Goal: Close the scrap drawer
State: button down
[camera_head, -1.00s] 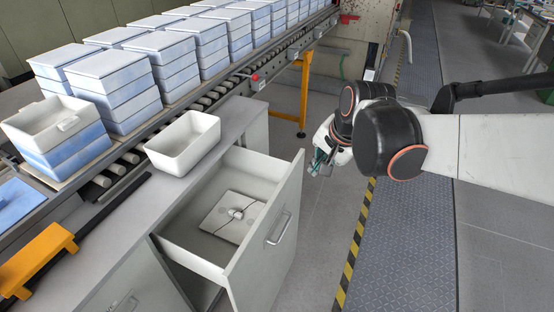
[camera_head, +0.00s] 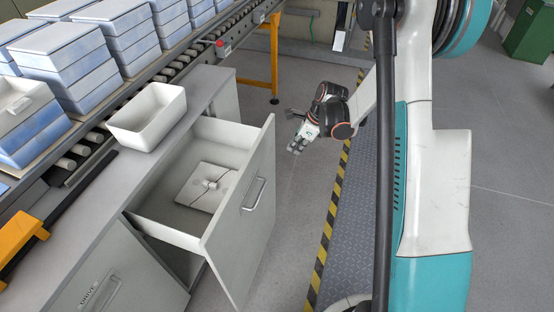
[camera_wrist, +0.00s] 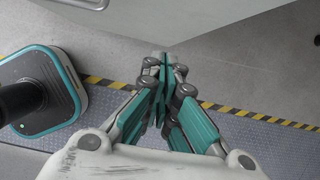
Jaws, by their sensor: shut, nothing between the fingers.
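The scrap drawer (camera_head: 240,220) is pulled well out of the grey cabinet under the worktop. Its front panel has a metal handle (camera_head: 254,194). A cracked white plate (camera_head: 208,186) lies in the drawer. My gripper (camera_head: 295,148) is to the right of the drawer front, apart from it and over the floor. In the wrist view my gripper (camera_wrist: 162,62) is shut and empty, its fingers together. In that view the drawer front (camera_wrist: 190,16) shows as a pale panel at the top, with part of the handle (camera_wrist: 88,3) at the upper left.
A white bin (camera_head: 148,116) stands on the worktop beside the drawer. Stacked blue-white boxes (camera_head: 78,62) stand on the roller conveyor behind. A yellow post (camera_head: 273,55) stands behind the cabinet. The floor right of the drawer is clear up to the striped line (camera_head: 328,230).

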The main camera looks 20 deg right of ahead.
jog(key=w+a+f+b, duration=0.4)
jog(key=a+f+b, duration=0.1)
jog(key=f, duration=0.5)
jog(key=shift+w+a+b, duration=0.3)
jog(key=shift+w+a, duration=0.05)
jog(key=shift+a, duration=0.15)
jog(key=shift+f, duration=0.1)
